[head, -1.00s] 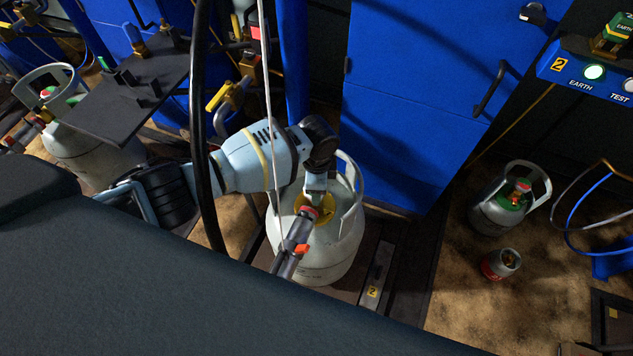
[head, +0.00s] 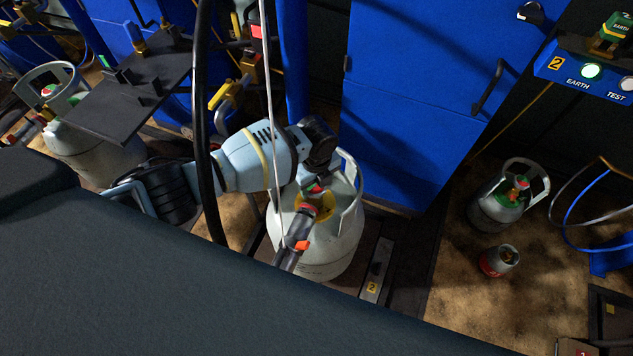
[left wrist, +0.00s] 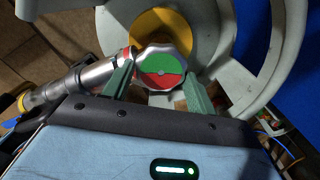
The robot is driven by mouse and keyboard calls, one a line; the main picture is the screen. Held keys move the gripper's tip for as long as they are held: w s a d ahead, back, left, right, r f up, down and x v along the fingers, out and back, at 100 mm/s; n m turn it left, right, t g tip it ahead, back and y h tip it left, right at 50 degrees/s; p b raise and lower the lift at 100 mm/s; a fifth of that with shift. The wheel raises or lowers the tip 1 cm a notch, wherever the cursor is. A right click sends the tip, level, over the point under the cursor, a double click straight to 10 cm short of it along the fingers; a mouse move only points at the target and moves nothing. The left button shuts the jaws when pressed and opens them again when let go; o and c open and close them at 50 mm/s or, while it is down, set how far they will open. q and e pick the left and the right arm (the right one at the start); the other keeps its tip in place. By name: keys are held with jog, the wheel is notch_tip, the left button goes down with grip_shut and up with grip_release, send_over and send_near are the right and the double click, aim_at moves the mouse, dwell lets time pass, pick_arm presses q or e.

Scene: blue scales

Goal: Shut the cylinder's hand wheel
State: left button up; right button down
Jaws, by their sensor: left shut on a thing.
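The grey gas cylinder (head: 325,255) stands upright on the scale, with a collar handle around its top. Its hand wheel (left wrist: 161,67) has a scalloped silver rim and a face part green, part red; in the head view only a bit of red shows, beneath my wrist. My left gripper (left wrist: 158,82) is shut on the hand wheel, one green finger on each side. In the head view the left gripper (head: 312,182) reaches down inside the collar, its fingers mostly hidden. My right gripper is in neither view.
A filling coupling (head: 296,240) with an orange lever joins the valve beside the wheel. A pale hose (head: 270,110) and a black hose (head: 203,130) hang across my arm. A blue cabinet (head: 420,100) stands behind. Smaller cylinders (head: 500,200) (head: 499,260) stand at right.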

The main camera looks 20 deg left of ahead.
aim_at(314, 187)
pick_arm(q)
jog(key=m, duration=0.6)
jog(key=shift+s+m+b, duration=0.1)
jog(key=shift+m+b, duration=0.2)
jog(key=shift+b, duration=0.05)
jog(key=m, duration=0.3)
jog(key=shift+a+b, duration=0.15)
jog(key=shift+b, duration=0.15)
jog(key=shift+m+b, duration=0.3)
jog(key=shift+m, duration=1.4)
jog(key=shift+a, duration=0.1)
jog(key=o, duration=1)
notch_tip(314, 187, up, 7)
jog(key=shift+r+p, duration=0.1)
jog(key=shift+p, duration=0.5)
jog(key=shift+r, duration=0.35)
